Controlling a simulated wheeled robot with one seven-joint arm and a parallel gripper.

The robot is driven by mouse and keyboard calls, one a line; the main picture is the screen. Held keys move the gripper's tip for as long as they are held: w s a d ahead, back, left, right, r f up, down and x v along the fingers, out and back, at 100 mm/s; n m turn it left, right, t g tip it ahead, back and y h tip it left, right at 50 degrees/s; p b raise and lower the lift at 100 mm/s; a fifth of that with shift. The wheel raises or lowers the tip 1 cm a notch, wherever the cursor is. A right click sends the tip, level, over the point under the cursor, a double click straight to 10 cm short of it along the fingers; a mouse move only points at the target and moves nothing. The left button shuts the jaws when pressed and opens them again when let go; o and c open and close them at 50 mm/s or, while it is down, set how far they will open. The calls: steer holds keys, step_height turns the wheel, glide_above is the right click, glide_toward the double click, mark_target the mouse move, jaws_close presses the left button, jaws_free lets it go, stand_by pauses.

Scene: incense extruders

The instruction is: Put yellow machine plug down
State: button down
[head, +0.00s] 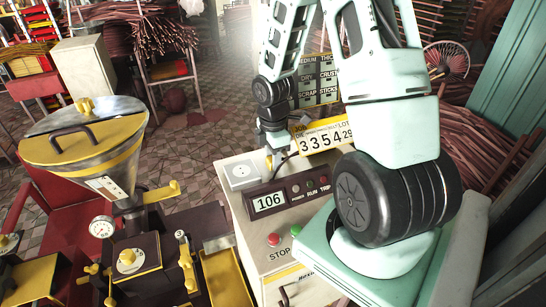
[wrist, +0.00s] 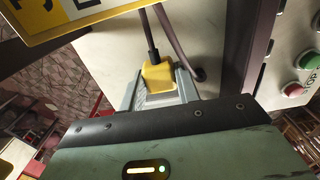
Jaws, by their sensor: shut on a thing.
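The yellow machine plug (wrist: 158,76) is in the middle of the wrist view, between the grey fingers of my gripper (wrist: 160,90). My gripper is shut on it. A dark cable (wrist: 150,38) runs from the plug toward the top of the view. In the head view my gripper (head: 274,143) is by the back edge of the cream cabinet (head: 238,210), near a white socket plate (head: 240,174).
The cabinet's front panel has a display reading 106 (head: 268,202) and red and green buttons (head: 273,240). A yellow number board (head: 325,136) stands close behind my gripper. The yellow-lidded extruder (head: 88,140) is at left. Tiled floor (head: 195,145) lies beyond.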

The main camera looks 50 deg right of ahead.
steer(key=shift+f+b, duration=0.35)
steer(key=shift+f, duration=0.2)
steer(key=c, duration=1)
jaws_free()
